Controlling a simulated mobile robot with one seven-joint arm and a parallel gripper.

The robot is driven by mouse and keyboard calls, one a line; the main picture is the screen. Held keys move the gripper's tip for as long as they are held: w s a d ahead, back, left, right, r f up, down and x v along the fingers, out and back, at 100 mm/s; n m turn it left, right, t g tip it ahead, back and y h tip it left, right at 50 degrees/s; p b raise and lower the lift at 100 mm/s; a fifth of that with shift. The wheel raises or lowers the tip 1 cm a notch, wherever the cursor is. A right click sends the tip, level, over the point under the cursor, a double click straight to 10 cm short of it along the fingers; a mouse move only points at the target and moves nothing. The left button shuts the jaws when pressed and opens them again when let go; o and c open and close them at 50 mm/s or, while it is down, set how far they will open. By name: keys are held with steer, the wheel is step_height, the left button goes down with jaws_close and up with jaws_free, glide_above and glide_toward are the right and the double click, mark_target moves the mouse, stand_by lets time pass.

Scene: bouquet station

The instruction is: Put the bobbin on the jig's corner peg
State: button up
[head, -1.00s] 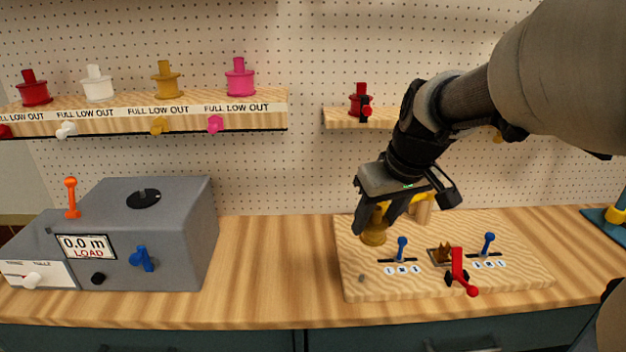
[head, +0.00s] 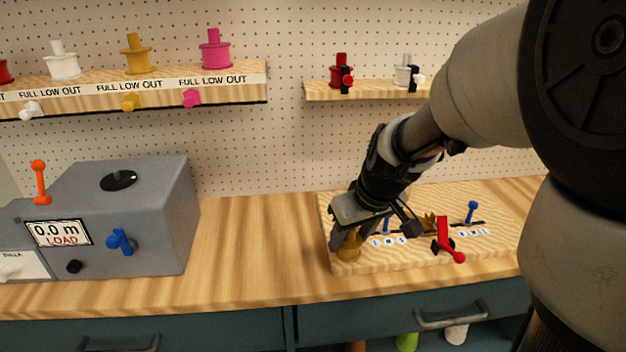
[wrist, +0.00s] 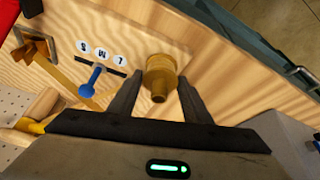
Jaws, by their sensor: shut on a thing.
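The bobbin (head: 349,245) is yellow-gold with a flanged base. My gripper (head: 366,236) is shut on its upper part, pointing down at the front left corner of the jig. In the wrist view the bobbin (wrist: 161,77) sits between the two fingertips. The jig (head: 400,262) is a pale wooden board with blue levers, a red lever and a small brown pronged piece. The corner peg is hidden, so I cannot tell whether the bobbin is around it or just above it.
A grey box (head: 140,215) with a load display stands left on the counter (head: 240,240); bare counter lies between it and the jig. Shelves with coloured spools (head: 215,52) hang behind. A red lever (head: 446,240) sticks up right of my gripper.

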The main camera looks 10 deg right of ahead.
steer(key=shift+f, duration=0.2)
steer(key=o, duration=1)
steer(key=shift+r, duration=0.1)
steer(key=shift+o, duration=0.2)
steer(key=shift+s+r, duration=0.1)
steer(key=shift+r, duration=0.55)
steer(key=p+v, duration=0.2)
steer(key=v, duration=0.8)
steer(key=s+a+r+m+t+h, duration=0.1)
steer(key=s+r+m, duration=0.1)
steer(key=s, duration=1.2)
steer(key=shift+s+m+p, duration=0.2)
steer(key=shift+m+p, duration=0.1)
steer(key=shift+m, duration=0.5)
